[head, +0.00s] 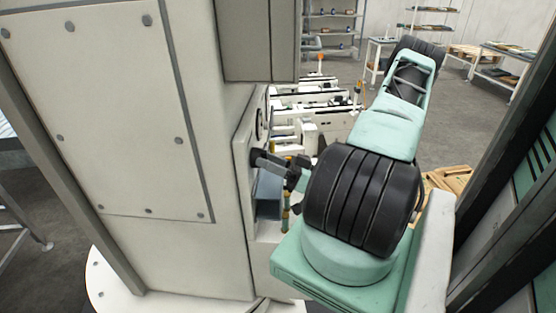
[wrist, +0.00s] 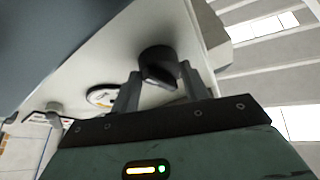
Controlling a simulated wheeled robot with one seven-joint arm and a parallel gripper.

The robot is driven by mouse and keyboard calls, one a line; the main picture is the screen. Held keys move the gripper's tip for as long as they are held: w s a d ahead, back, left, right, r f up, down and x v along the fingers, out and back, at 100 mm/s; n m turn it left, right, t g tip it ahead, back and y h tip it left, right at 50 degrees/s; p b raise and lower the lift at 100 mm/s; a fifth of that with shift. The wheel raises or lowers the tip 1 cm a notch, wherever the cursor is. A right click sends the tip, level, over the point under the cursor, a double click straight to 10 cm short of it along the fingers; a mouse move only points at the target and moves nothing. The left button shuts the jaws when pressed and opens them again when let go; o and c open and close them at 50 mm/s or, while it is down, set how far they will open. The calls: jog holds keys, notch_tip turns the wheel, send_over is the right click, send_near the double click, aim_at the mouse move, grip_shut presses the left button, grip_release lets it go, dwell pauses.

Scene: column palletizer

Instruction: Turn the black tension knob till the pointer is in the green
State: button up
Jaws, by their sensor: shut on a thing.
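The black tension knob (wrist: 158,62) sticks out of a pale panel in the wrist view, with a finger on each side of it. My gripper (wrist: 160,84) is shut on the knob. In the head view my gripper (head: 268,162) reaches the side of the machine column from the right, and its fingers largely hide the knob. A round dial gauge (wrist: 102,95) sits beside the knob in the wrist view, partly behind a finger. The gauge (head: 261,123) is seen nearly edge-on in the head view. I cannot read its pointer or green zone.
The big pale machine column (head: 110,120) fills the left of the head view, close to my gripper. A conveyor line (head: 310,100) runs behind. A wooden pallet (head: 447,180) lies beyond my arm. A dark post (head: 510,190) stands at right.

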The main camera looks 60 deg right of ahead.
jog(key=shift+s+a+m, duration=0.1)
jog(key=shift+a+m, duration=0.1)
jog(key=shift+m, duration=0.3)
jog(key=o, duration=1)
jog(key=shift+h, duration=0.4)
jog(key=shift+s+f, duration=0.1)
jog(key=shift+s, duration=0.05)
jog(key=b+v, duration=0.8)
jog(key=v, duration=0.9)
